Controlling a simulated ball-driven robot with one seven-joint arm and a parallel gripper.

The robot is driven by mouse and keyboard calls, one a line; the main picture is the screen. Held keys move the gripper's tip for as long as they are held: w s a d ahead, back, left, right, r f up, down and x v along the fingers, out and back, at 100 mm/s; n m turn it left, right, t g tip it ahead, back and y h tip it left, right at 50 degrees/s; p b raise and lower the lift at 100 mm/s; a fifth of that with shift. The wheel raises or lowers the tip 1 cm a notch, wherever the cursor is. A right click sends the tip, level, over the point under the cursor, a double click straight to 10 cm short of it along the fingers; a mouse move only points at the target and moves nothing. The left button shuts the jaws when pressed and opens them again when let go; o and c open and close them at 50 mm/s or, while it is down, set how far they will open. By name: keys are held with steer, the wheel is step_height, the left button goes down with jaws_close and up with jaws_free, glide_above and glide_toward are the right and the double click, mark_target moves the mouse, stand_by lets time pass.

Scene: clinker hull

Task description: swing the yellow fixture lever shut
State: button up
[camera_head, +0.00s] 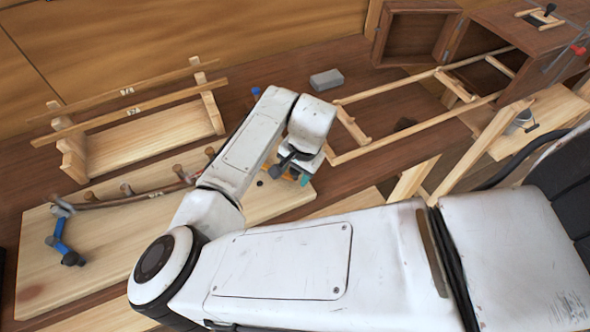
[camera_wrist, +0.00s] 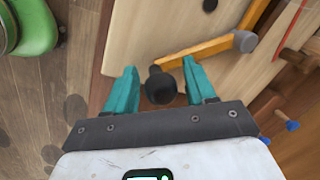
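The yellow fixture lever (camera_wrist: 205,48) shows in the wrist view as an orange-yellow bar. It runs from a grey pivot end (camera_wrist: 245,41) at the upper right to a black ball knob (camera_wrist: 160,87). My gripper (camera_wrist: 159,72) has its two teal fingers spread, one on each side of the knob. Gaps show beside the knob, so it is not clamped. In the head view my gripper (camera_head: 293,175) is low over the right end of the pale board (camera_head: 120,265), and my arm hides the yellow lever there. A blue lever (camera_head: 61,246) with a black knob is at the board's left end.
A bent wooden strip (camera_head: 140,200) lies along pegs on the board. A wooden rack (camera_head: 150,140) stands behind it. A grey block (camera_head: 326,79) and a ladder-like frame (camera_head: 385,140) lie to the right. A green object (camera_wrist: 35,25) shows beyond the board edge.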

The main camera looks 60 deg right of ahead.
jaws_close()
stand_by(0.3)
